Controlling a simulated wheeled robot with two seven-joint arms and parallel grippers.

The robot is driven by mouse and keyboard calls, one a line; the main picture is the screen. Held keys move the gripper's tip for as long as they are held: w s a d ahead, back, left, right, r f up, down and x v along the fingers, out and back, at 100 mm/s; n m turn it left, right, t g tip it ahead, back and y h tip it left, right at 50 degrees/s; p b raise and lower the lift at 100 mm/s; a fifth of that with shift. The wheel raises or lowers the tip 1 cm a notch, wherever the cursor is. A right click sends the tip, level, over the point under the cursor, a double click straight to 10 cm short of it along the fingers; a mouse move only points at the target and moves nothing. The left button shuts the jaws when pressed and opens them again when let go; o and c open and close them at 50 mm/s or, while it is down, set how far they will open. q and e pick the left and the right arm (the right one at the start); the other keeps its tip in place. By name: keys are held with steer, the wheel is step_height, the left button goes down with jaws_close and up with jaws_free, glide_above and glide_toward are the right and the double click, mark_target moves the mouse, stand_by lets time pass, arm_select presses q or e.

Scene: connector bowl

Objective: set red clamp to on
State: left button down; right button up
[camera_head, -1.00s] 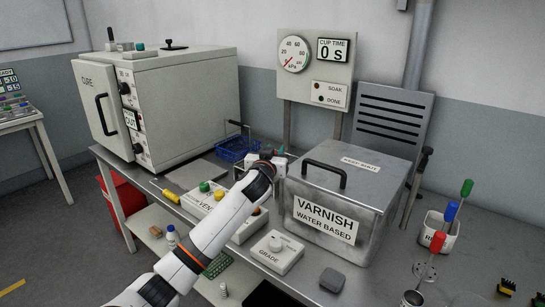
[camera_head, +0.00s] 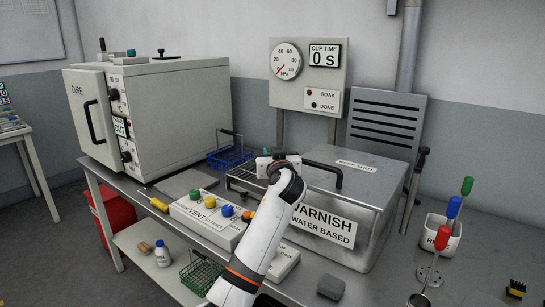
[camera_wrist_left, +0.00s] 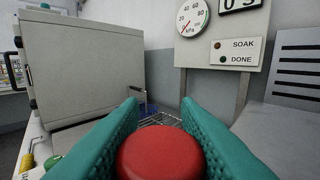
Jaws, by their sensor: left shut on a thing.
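My left gripper (camera_wrist_left: 162,130) fills the lower part of the left wrist view, its two teal fingers on either side of a round red knob (camera_wrist_left: 160,155). The fingers are shut on this knob; it is smooth and seen end-on. I cannot tell whether it is the red clamp, or how it is set. In the head view my left gripper (camera_head: 270,166) is at the front left of the varnish tank (camera_head: 325,226), and my wrist hides the knob. A wire rack (camera_head: 241,178) is just beside the gripper. My right gripper is not in view.
A control box (camera_head: 207,224) with several coloured buttons stands left of my forearm. The cure oven (camera_head: 172,112) and a blue basket (camera_head: 230,157) are at the left and back. Coloured-handled tools, one with a red handle (camera_head: 441,238), stand at the right. The gauge panel (camera_head: 307,78) rises behind.

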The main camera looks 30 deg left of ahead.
arm_select(q)
steer(key=c, duration=1.1)
jaws_free()
steer(key=shift+o, duration=0.2)
steer(key=b+v, duration=0.1)
steer(key=v, duration=1.1)
